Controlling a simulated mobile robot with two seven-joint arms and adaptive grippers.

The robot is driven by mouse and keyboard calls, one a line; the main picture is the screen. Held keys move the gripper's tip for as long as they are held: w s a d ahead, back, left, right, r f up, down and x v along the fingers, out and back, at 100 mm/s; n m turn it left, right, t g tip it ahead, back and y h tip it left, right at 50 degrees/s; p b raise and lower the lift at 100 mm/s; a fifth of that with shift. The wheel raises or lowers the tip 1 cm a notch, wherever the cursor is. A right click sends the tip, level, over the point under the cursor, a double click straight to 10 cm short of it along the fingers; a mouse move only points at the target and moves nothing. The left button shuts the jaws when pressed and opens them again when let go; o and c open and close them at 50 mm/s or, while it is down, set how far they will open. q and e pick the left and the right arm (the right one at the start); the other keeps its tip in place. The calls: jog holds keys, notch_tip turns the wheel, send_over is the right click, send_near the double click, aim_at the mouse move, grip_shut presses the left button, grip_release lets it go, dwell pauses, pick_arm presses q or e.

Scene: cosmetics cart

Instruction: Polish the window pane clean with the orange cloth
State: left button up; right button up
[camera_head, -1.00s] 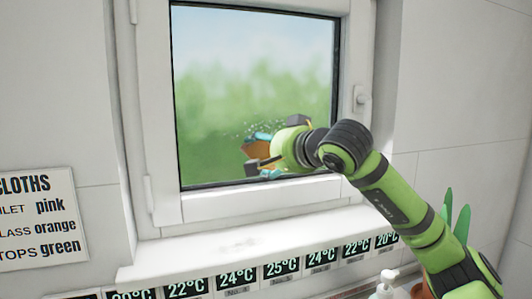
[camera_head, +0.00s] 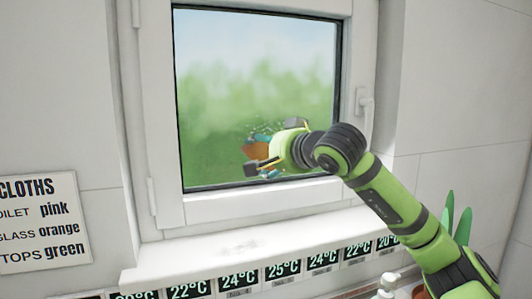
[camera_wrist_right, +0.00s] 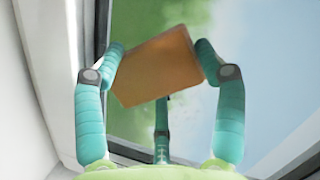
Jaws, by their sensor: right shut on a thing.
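The window pane (camera_head: 250,85) shows in the head view in its white frame, with green and sky behind it. Small white specks lie on its lower part, just above my right gripper (camera_head: 262,152). The right gripper is shut on the orange cloth (camera_head: 257,150), held at the lower middle of the pane. In the right wrist view the orange cloth (camera_wrist_right: 158,68) is a flat, tilted piece between the teal fingers, with the pane (camera_wrist_right: 225,50) behind it. Whether the cloth touches the glass I cannot tell. My left gripper is not in view.
A white pump bottle (camera_head: 388,285) and a green plant (camera_head: 456,220) stand at the lower right. A cloth sign (camera_head: 42,222) hangs left; a window handle (camera_head: 365,103) sits right.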

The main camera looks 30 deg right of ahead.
jog(key=shift+d, duration=1.95)
jog(key=shift+a+p, duration=0.6)
jog(key=shift+a, duration=1.35)
jog(key=shift+s+a+f+b, duration=0.15)
jog(key=shift+s+b, duration=0.1)
jog(key=shift+b, duration=0.1)
jog(key=s, duration=0.1)
jog(key=s+b, duration=0.1)
jog(key=s, duration=0.2)
jog(key=shift+s+a, duration=0.15)
jog(key=shift+a, duration=0.25)
jog(key=shift+s+a, duration=0.1)
jog(key=shift+s, duration=0.2)
